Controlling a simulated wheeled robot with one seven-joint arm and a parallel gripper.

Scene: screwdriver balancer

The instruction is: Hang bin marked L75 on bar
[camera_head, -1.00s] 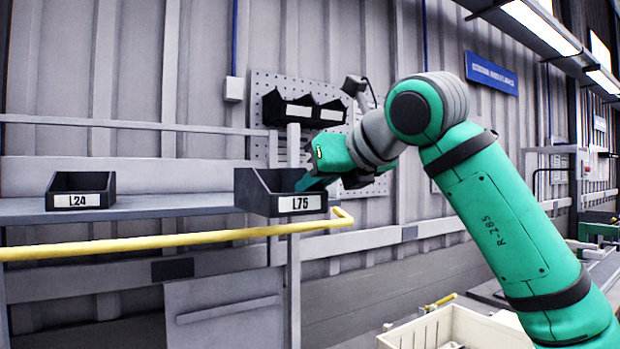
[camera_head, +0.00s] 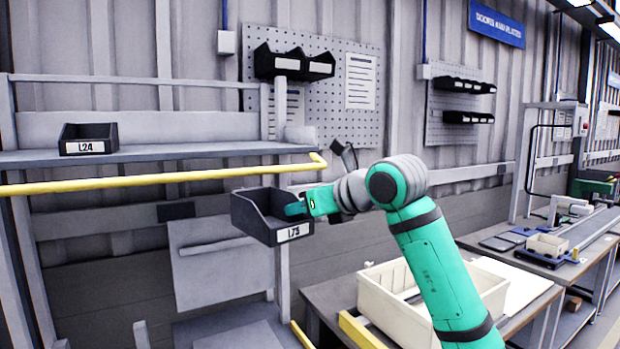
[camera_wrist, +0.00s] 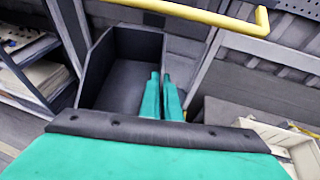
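The dark bin marked L75 (camera_head: 262,226) hangs in the air, slightly tilted, below the yellow bar (camera_head: 160,183). My gripper (camera_head: 296,209) is shut on the bin's right wall. In the wrist view its two green fingers (camera_wrist: 161,96) close on the wall of the bin (camera_wrist: 118,78), whose inside looks empty. The yellow bar (camera_wrist: 190,14) crosses the top of the wrist view, beyond the bin and apart from it. The bar has a bent end at the right.
A bin marked L24 (camera_head: 88,140) stands on the grey shelf (camera_head: 200,151) behind the bar. Several dark bins (camera_head: 292,63) hang on the pegboard. A cream crate (camera_head: 395,309) sits on a table at lower right. A grey post and panel stand behind the held bin.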

